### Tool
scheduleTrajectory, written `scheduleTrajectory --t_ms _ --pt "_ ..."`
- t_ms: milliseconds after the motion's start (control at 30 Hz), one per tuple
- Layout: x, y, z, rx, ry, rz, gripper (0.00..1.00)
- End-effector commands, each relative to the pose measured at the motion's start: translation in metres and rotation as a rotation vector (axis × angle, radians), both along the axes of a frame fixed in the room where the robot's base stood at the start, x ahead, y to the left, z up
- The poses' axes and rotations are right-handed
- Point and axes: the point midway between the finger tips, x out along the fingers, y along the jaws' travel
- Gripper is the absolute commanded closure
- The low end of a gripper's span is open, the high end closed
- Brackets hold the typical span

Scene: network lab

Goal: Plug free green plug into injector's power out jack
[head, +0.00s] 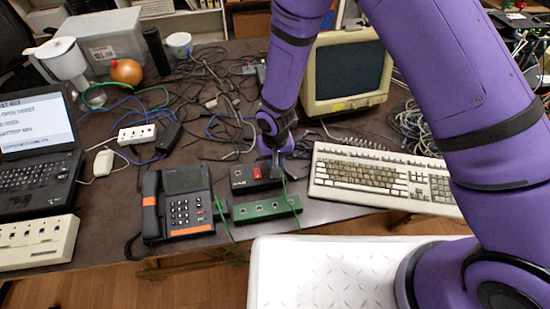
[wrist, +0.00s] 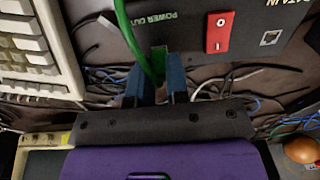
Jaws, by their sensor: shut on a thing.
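The injector (head: 243,181) is a black box with a red switch, on the desk between the phone and the keyboard. In the wrist view, the injector (wrist: 250,50) fills the upper right, with a POWER OUT label and a red rocker switch. My gripper (head: 277,160) is at its right rear part. In the wrist view my gripper (wrist: 164,80) is shut on the green plug (wrist: 158,57), at the injector's edge beside the POWER OUT label. A green cable (wrist: 126,30) curves up from it. The jack is hidden; I cannot tell whether the plug is inside it.
A green box with ports (head: 267,208) lies just in front of the injector. A desk phone (head: 183,205) stands to the left, a beige keyboard (head: 380,178) to the right. Loose cables (head: 215,90) and a CRT monitor (head: 346,72) are behind.

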Motion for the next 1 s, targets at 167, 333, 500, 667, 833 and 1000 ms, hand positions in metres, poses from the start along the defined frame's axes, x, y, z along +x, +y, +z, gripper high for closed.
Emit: scheduleTrajectory --t_ms 167,333,500,667,833,1000 --pt "0.000 0.000 -0.002 0.000 0.000 0.000 1.00" --pt "0.000 0.000 -0.004 0.000 0.000 0.000 0.71" --pt "0.000 0.000 -0.004 0.000 0.000 0.000 0.55" --pt "0.000 0.000 -0.003 0.000 0.000 0.000 0.55" --pt "0.001 0.000 0.006 0.001 -0.002 0.000 0.55" --pt "0.001 0.001 0.033 0.003 -0.003 0.000 0.55"
